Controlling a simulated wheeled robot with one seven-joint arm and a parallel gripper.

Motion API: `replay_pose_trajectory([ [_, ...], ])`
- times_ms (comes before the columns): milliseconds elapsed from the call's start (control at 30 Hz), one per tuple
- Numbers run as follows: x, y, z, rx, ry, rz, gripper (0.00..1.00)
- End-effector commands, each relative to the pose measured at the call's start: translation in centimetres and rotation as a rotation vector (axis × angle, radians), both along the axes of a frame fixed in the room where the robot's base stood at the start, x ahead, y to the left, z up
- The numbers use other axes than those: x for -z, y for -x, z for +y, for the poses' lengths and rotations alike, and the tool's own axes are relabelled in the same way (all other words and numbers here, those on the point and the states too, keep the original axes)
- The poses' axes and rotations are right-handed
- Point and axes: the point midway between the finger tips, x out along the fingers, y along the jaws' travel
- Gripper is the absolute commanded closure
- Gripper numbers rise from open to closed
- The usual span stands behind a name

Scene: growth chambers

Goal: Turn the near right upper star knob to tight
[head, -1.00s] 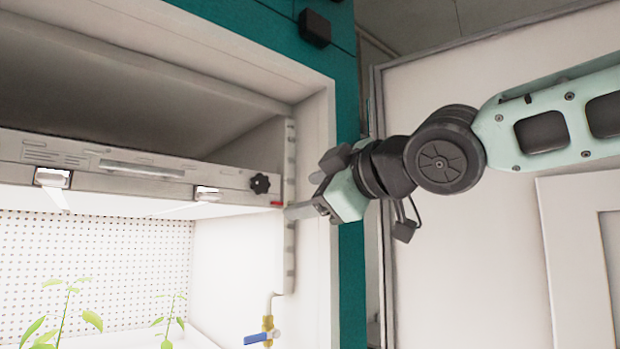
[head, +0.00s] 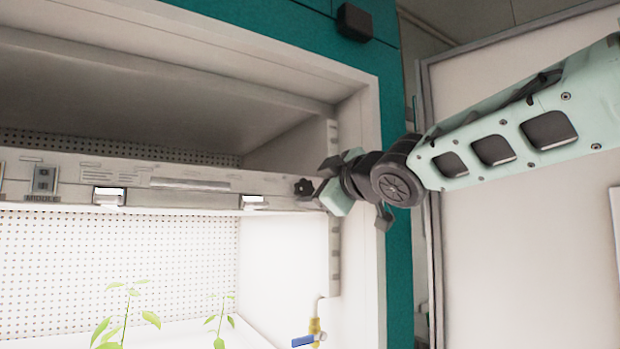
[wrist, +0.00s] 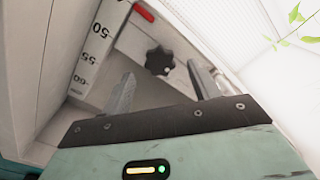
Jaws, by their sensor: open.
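The black star knob (head: 304,188) sits at the right end of the white shelf front (head: 190,183), near the chamber's right post. In the wrist view the knob (wrist: 159,60) shows ahead of my gripper (wrist: 160,88), between the lines of its two fingers and apart from them. My gripper is open and empty. In the head view my gripper (head: 318,195) is just right of the knob, its fingers hard to make out against the shelf end. A red mark (wrist: 143,12) shows on the shelf beside the knob in the wrist view.
A scale strip (wrist: 92,50) with numbers runs along the post beside my gripper. Below the shelf are a blue-handled valve (head: 305,340) and green plants (head: 125,320). The teal frame (head: 394,150) stands to the right.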

Motion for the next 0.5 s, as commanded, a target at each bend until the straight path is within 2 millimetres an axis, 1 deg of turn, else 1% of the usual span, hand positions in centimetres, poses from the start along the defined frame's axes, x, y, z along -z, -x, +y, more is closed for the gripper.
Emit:
replay_pose_trajectory([
  [33,-0.3,-0.6,0.5,0.0,0.002,0.001,0.39],
  [100,-0.2,-1.3,0.9,0.001,0.002,0.001,0.39],
  [200,-0.1,-2.0,1.3,0.001,0.001,0.002,0.39],
  [500,0.0,-2.4,1.6,0.0,-0.001,0.001,0.39],
])
